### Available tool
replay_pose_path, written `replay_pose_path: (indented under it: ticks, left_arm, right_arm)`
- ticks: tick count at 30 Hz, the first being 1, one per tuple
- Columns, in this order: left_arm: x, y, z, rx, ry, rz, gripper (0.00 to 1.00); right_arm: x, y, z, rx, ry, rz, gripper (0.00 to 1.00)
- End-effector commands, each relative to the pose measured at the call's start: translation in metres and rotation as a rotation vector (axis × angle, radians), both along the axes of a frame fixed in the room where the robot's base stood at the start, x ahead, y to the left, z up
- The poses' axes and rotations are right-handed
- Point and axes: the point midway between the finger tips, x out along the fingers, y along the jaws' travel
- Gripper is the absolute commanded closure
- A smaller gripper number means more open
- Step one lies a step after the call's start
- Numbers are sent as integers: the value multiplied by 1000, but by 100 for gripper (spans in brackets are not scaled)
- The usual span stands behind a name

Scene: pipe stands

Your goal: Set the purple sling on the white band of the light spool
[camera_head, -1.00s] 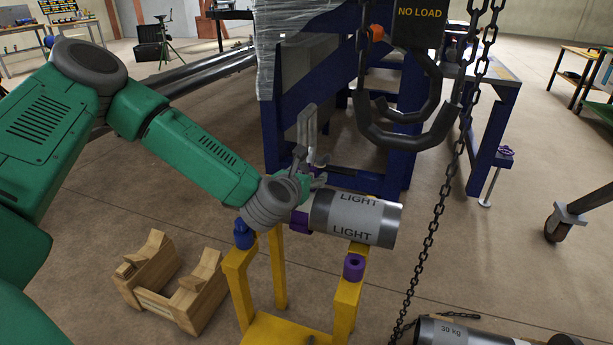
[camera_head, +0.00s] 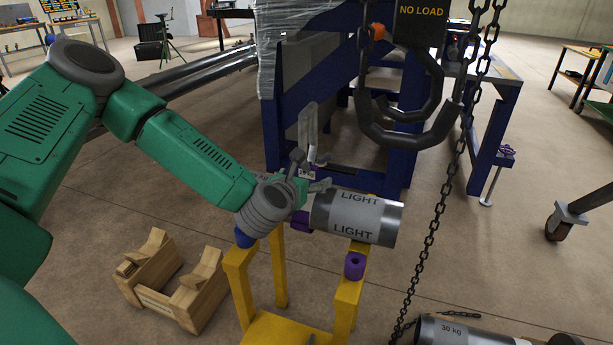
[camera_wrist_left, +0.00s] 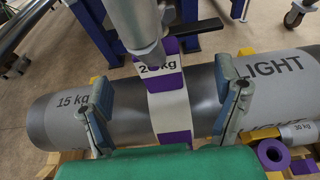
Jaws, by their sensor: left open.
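The light spool (camera_head: 355,217), a metal cylinder lettered LIGHT, lies across the yellow stand (camera_head: 346,300). In the left wrist view the spool (camera_wrist_left: 262,80) spans the picture, with "15 kg" lettering at its left. Purple pieces of the sling (camera_wrist_left: 175,138) show on the spool's middle, alternating with white; I cannot tell which white belongs to sling or band. My right gripper is out of view.
A purple ring piece (camera_head: 354,266) sits on the stand. A wooden cradle (camera_head: 170,280) and a 30 kg spool (camera_head: 465,332) lie low. A blue frame (camera_head: 340,170) stands behind.

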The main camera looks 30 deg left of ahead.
Motion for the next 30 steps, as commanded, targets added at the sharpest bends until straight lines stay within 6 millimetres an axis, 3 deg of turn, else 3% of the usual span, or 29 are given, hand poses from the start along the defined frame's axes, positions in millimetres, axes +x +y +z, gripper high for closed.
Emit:
replay_pose_path:
  ticks: [30]
  left_arm:
    - [-59, -14, 0, -1, 0, 0, 16]
  right_arm:
    - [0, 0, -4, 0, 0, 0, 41]
